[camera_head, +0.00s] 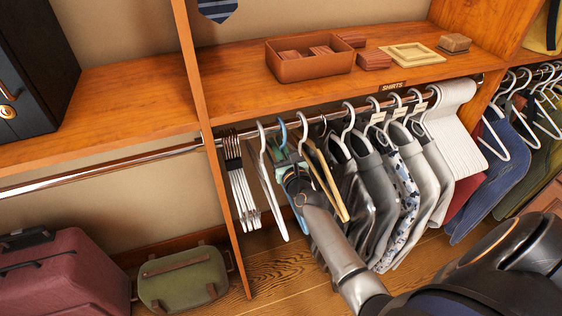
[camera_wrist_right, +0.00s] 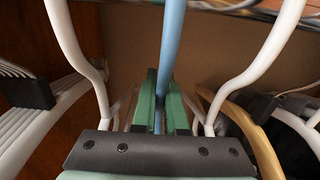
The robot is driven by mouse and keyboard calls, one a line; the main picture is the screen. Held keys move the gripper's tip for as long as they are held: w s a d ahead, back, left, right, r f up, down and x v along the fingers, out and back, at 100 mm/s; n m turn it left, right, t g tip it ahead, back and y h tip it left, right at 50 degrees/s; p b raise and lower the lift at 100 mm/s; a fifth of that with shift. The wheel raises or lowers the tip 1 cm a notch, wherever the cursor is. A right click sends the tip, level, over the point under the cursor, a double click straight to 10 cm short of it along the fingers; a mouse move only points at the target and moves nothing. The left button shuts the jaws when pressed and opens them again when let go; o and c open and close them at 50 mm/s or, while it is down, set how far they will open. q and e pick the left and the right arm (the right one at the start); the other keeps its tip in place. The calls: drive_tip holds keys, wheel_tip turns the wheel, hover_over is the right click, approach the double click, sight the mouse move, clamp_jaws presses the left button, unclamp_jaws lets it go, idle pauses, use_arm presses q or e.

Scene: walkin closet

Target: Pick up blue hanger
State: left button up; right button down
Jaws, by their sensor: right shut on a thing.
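The blue hanger (camera_head: 282,134) hangs on the metal rod near the left end of the shirts section. Its hook shows above my right gripper (camera_head: 290,168), and most of its body is hidden behind the gripper and arm. In the right wrist view the blue hanger (camera_wrist_right: 171,50) is a light blue vertical bar. The green fingers of my right gripper (camera_wrist_right: 159,105) are shut on it. White hangers stand close on both sides of the gripper. My left gripper is not in view.
A bundle of white hangers (camera_head: 241,185) hangs to the left. A wooden hanger (camera_head: 328,183) and dark shirts (camera_head: 372,180) hang close on the right. The wooden shelf (camera_head: 235,95) above carries a brown tray (camera_head: 290,72). A green bag (camera_head: 183,279) stands on the floor.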

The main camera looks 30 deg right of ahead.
idle(0.4)
drive_tip(key=shift+r+p, duration=0.7)
drive_tip(key=shift+r, duration=0.05)
drive_tip(key=shift+s+a+r+p, duration=0.1)
drive_tip(key=shift+s+r+p, duration=0.1)
drive_tip(key=shift+r+p, duration=0.4)
drive_tip(key=shift+s+r+p, duration=0.2)
drive_tip(key=shift+r+p, duration=0.3)
drive_tip(key=shift+p, duration=0.05)
drive_tip(key=v, duration=1.7)
drive_tip(key=shift+s, duration=0.15)
drive_tip(key=shift+f, duration=0.15)
